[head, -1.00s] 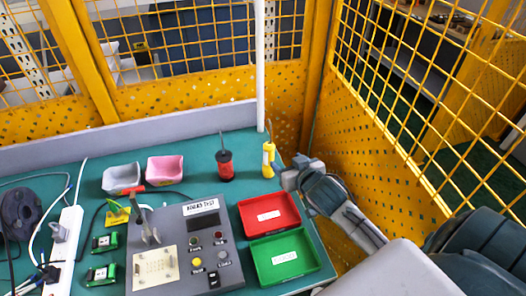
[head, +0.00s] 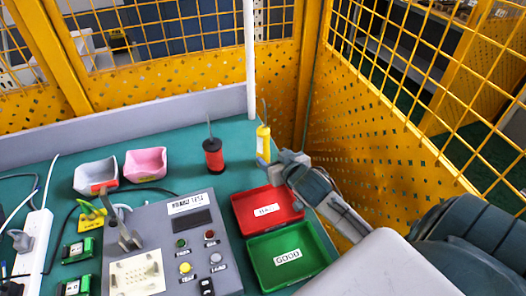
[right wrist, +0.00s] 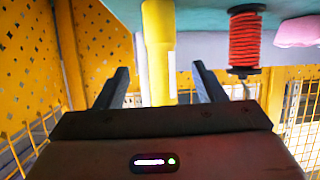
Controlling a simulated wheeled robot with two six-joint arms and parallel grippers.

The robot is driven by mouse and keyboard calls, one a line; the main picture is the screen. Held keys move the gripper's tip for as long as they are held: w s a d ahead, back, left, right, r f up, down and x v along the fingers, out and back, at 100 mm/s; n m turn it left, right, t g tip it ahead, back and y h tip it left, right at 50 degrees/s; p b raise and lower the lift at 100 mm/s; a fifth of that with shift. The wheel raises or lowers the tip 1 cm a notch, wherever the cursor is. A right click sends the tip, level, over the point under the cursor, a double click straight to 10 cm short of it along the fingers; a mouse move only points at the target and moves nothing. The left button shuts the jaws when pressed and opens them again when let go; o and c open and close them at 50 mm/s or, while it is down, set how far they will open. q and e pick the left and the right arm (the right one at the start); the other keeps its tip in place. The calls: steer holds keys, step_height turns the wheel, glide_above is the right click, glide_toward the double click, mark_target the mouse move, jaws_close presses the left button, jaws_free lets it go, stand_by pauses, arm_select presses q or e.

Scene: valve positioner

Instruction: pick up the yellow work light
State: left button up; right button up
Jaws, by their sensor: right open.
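The yellow work light (head: 263,143) stands upright near the back right of the green table, a thin dark rod rising from its top. My right gripper (head: 273,165) is just right of its lower part in the head view. In the right wrist view the open jaws (right wrist: 162,85) point at the light (right wrist: 158,45), whose yellow body shows between the two dark fingers, with space on both sides. I cannot tell whether they touch it. My left gripper is not in view.
A red spool (head: 213,155) stands left of the light. A red tray (head: 240,216) and green tray (head: 262,281) lie in front, beside a grey control box (head: 217,236). A white pole (head: 249,60) rises behind. Yellow mesh fencing (head: 395,170) borders the right side.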

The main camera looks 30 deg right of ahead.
mark_target(266, 151)
steer(key=x, duration=0.4)
steer(key=shift+w+p, duration=0.25)
steer(key=shift+p, duration=0.05)
steer(key=shift+p+x, duration=0.6)
steer(key=shift+x, duration=2.05)
steer(key=shift+s+a+f, duration=0.1)
steer(key=shift+s, duration=0.05)
steer(key=c, duration=1.2)
steer(key=shift+o, duration=0.2)
steer(key=shift+r, duration=0.4)
steer(key=r, duration=0.1)
steer(key=r+b, duration=0.1)
steer(key=shift+s+a+r, duration=0.2)
steer(key=shift+r, duration=0.1)
steer(key=s+a+r+b, duration=0.1)
steer(key=s+a+b, duration=0.1)
steer(key=s+a, duration=0.7)
steer(key=shift+s+r+b, duration=0.3)
steer(key=shift+s, duration=1.4)
